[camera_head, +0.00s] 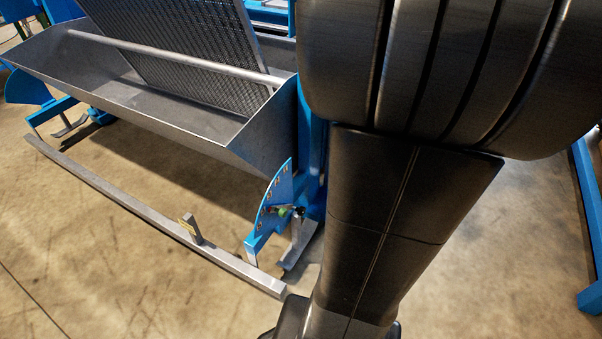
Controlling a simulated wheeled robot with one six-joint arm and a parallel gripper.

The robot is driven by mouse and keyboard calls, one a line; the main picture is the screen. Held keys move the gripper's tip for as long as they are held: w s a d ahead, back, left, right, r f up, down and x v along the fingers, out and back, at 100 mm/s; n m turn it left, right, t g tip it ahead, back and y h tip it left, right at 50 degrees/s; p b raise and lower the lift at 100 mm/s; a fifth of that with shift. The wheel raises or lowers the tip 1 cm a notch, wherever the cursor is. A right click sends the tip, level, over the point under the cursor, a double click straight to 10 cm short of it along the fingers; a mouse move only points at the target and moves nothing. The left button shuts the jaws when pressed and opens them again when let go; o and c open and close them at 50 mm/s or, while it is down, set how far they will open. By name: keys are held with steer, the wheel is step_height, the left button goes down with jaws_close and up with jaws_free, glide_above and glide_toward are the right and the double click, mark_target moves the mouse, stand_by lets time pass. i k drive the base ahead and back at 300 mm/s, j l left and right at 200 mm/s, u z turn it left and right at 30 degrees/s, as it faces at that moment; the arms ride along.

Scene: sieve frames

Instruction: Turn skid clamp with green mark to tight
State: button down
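A blue quadrant plate (274,196) with a row of small marks stands at the right end of the metal trough. Low on it is a small clamp with a green mark (282,212) and a dark knob (299,211) beside it. The clamp is small in the picture, so I cannot tell whether it is loose or tight. My dark arm fills the right and lower middle, to the right of the clamp.
A grey metal trough (150,105) holds a tilted perforated screen (190,50). A long grey rail (130,205) with an upright tab (190,228) runs low in front. Another blue quadrant (28,88) is at the left, and a blue frame (590,190) at far right. The foreground floor is clear.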

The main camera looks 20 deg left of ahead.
mark_target(301, 211)
steer(key=i+u, duration=0.2)
steer(key=u, duration=0.15)
steer(key=i+u, duration=0.2)
steer(key=u, duration=0.15)
